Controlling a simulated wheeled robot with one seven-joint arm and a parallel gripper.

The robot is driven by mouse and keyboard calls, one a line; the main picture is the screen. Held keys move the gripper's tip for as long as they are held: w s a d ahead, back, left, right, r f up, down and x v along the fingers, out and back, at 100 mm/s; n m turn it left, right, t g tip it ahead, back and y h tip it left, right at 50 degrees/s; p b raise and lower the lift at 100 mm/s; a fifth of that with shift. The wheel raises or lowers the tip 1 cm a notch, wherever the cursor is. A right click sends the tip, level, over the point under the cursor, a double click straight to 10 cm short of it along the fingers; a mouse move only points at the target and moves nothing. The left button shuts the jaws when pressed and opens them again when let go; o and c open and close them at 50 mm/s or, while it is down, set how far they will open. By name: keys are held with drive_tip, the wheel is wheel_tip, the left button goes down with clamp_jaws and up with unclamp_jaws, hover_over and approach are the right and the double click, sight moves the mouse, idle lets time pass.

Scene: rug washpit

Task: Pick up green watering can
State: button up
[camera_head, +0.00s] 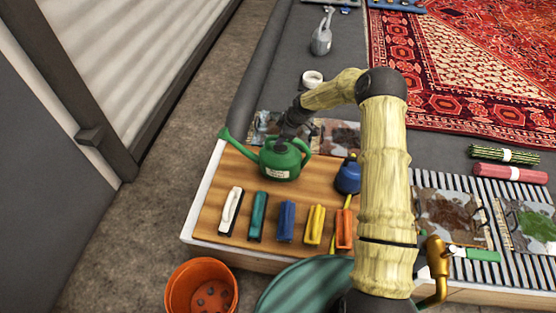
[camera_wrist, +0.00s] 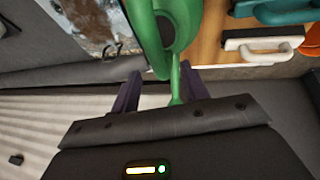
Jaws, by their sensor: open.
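The green watering can (camera_head: 280,162) stands upright on the wooden board, with its spout to the left, its handle to the right and a pale label on its front. My gripper (camera_head: 281,146) is over the top of the can; its fingers are hard to make out there. In the wrist view, my open gripper (camera_wrist: 160,80) shows two dark fingers, with the can's narrow green spout (camera_wrist: 176,80) reaching down the picture between or below them. I cannot tell whether the fingers touch the can. Part of the can's body (camera_wrist: 146,32) shows at the top.
Several coloured brushes, including a white one (camera_head: 231,211), lie in front of the can. A blue bottle (camera_head: 348,176) stands close on its right. An orange pot (camera_head: 202,287) is below the board's front edge.

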sight(277, 136)
drive_tip(key=b+x, duration=0.1)
drive_tip(key=x, duration=0.3)
drive_tip(key=shift+w+a+f, duration=0.15)
clamp_jaws()
idle(0.5)
